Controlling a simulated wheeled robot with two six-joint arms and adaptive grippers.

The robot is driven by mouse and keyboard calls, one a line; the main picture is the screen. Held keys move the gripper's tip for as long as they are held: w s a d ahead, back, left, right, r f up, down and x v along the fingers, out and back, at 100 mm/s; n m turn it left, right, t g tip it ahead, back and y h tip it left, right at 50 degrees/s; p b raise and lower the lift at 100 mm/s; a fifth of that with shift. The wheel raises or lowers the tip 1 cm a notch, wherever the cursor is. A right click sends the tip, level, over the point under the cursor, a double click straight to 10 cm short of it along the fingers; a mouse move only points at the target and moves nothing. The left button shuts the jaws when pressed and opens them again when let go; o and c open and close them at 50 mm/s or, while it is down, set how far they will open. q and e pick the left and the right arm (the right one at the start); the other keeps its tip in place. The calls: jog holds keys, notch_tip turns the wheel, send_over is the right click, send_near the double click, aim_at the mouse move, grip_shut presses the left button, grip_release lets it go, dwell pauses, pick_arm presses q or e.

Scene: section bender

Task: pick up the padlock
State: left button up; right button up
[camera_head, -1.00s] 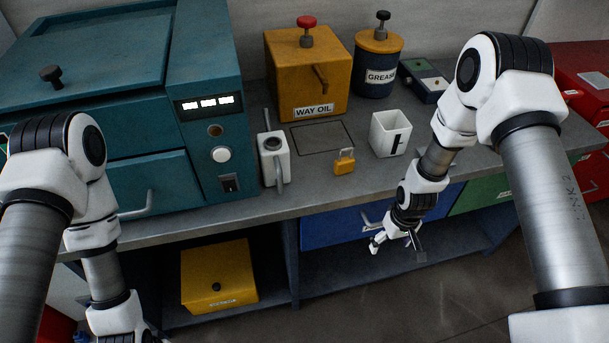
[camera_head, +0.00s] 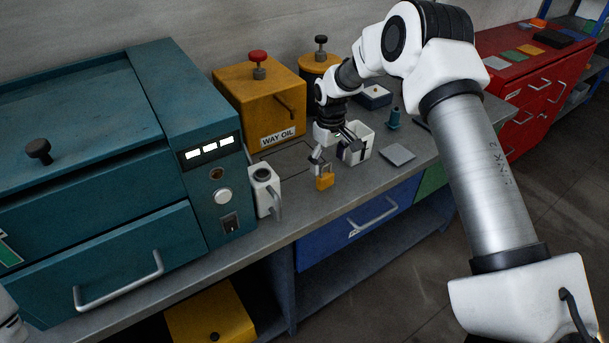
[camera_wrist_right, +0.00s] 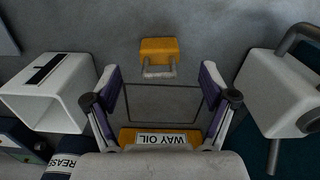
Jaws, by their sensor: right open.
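The padlock (camera_head: 325,181) has a yellow-orange body and a grey shackle, and it is on the grey bench top near its front edge. My right gripper (camera_head: 336,158) is open just above and behind it in the head view. In the right wrist view the padlock (camera_wrist_right: 158,50) is beyond the open fingers (camera_wrist_right: 160,80), roughly centred between them, with its shackle towards the gripper. Nothing is between the fingers. My left gripper is out of view; only a white bit of my left arm shows at the lower left edge.
A white cup-like holder (camera_head: 265,190) with a handle stands left of the padlock. A white square container (camera_head: 362,150) stands behind right, partly hidden by the gripper. The yellow WAY OIL box (camera_head: 250,105) is behind. A grey flat plate (camera_head: 398,155) lies to the right.

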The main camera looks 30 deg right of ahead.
aim_at(326, 175)
jog(key=shift+w+a+r, duration=0.2)
jog(key=shift+w+r, duration=0.25)
jog(key=shift+w, duration=0.05)
jog(key=shift+s+a+f, duration=0.1)
jog(key=shift+a+f, duration=0.05)
jog(key=shift+f, duration=0.15)
jog(key=f+p, duration=0.2)
jog(key=d+f, duration=0.1)
jog(key=shift+s+f+p, duration=0.1)
jog(key=shift+s+p, duration=0.3)
jog(key=f, duration=0.3)
jog(key=shift+w+f+p, duration=0.1)
jog(key=shift+w+p, duration=0.3)
jog(key=shift+w+a+f, duration=0.1)
jog(key=shift+a+f, duration=0.1)
jog(key=shift+f, duration=0.05)
jog(key=shift+r, duration=0.15)
jog(key=shift+c, duration=1)
jog(key=shift+s, duration=0.25)
jog(key=c, duration=0.6)
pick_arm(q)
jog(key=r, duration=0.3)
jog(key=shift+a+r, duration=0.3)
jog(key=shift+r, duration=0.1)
pick_arm(e)
jog(key=c, duration=0.6)
